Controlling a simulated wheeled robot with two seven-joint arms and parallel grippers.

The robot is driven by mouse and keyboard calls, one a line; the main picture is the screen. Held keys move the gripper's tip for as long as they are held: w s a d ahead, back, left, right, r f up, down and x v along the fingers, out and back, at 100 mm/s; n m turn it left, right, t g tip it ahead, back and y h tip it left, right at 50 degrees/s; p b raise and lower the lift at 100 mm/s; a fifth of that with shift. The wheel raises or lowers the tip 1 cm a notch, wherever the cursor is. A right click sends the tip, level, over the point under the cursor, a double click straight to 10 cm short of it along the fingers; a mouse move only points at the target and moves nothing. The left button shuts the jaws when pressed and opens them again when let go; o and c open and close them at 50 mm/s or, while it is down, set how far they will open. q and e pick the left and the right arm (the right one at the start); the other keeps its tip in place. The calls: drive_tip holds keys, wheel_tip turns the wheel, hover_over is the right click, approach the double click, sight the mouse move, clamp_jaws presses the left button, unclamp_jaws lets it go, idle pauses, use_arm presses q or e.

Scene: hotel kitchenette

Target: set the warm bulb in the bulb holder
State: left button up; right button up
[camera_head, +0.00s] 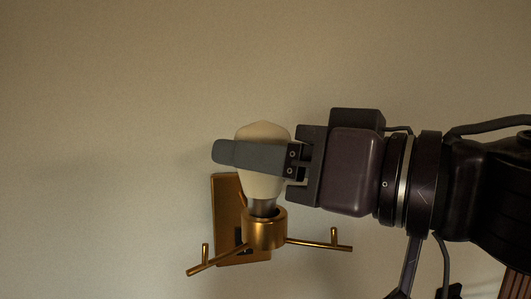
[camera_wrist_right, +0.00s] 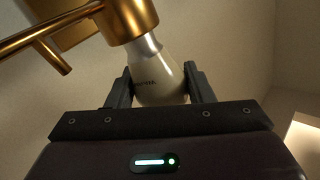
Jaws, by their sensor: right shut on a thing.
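The warm bulb (camera_head: 262,184) is cream-coloured with a metal base, and it stands upright. My right gripper (camera_head: 236,153) comes in from the right and is shut on the bulb's glass. The brass bulb holder (camera_head: 264,232) is a cup on the wall fixture. The lower end of the bulb's metal base is inside the cup's rim; how deep it sits cannot be seen. In the right wrist view the bulb (camera_wrist_right: 160,83) is between the two fingers (camera_wrist_right: 157,88), with its metal neck meeting the brass holder (camera_wrist_right: 130,17). My left gripper is not in view.
A brass back plate (camera_head: 226,205) is on the plain wall behind the holder. Brass arms with short upright pegs reach out to the left (camera_head: 213,264) and right (camera_head: 318,245) below the cup. The space above and left of the bulb is clear.

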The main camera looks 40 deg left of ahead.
drive_tip(key=shift+d+f, duration=0.1)
idle(0.3)
drive_tip(key=shift+f, duration=0.15)
drive_tip(key=shift+f+b, duration=0.4)
idle(0.5)
drive_tip(key=o, duration=1)
